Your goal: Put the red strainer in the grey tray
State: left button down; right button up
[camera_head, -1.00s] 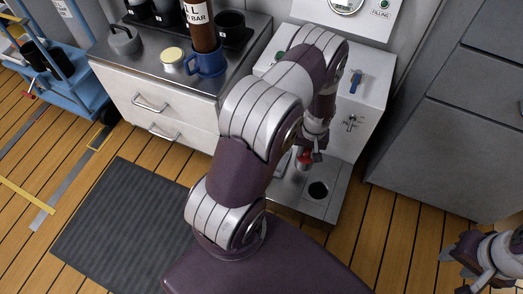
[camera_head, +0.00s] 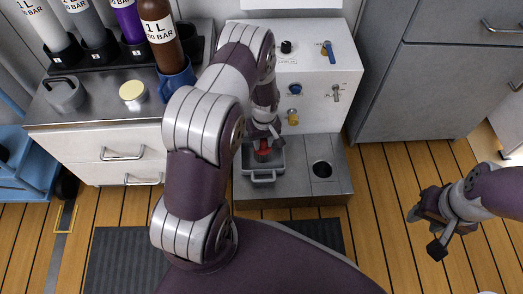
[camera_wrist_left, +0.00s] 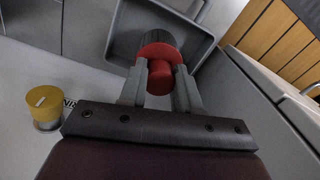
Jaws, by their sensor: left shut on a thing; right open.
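The red strainer (camera_head: 263,150) is in the jaws of my left gripper (camera_head: 263,141). In the left wrist view its red top (camera_wrist_left: 160,52) sits between the two grey fingers (camera_wrist_left: 160,88), with a darker mesh part beyond. The grey tray (camera_head: 263,182) stands on the steel shelf at the front of the white panel. The strainer is over or inside the tray; I cannot tell whether it touches the bottom. The tray's walls (camera_wrist_left: 203,48) surround it in the left wrist view. My right gripper (camera_head: 432,222) is open and empty over the wooden floor.
The steel shelf (camera_head: 335,190) has a round dark hole (camera_head: 322,169) right of the tray. The white panel (camera_head: 320,80) behind carries a yellow knob (camera_head: 293,117) and taps. A blue mug (camera_head: 176,80) and bottles stand on the counter at left.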

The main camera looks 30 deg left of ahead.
pick_arm(q)
notch_tip(320, 180, down, 3)
jog(key=shift+r+b, duration=0.15)
jog(key=shift+b, duration=0.35)
jog(key=shift+r, duration=0.2)
jog(key=shift+f, duration=0.15)
pick_arm(e)
jog(key=shift+f, duration=0.8)
pick_arm(q)
jog(key=c, duration=0.8)
grip_release()
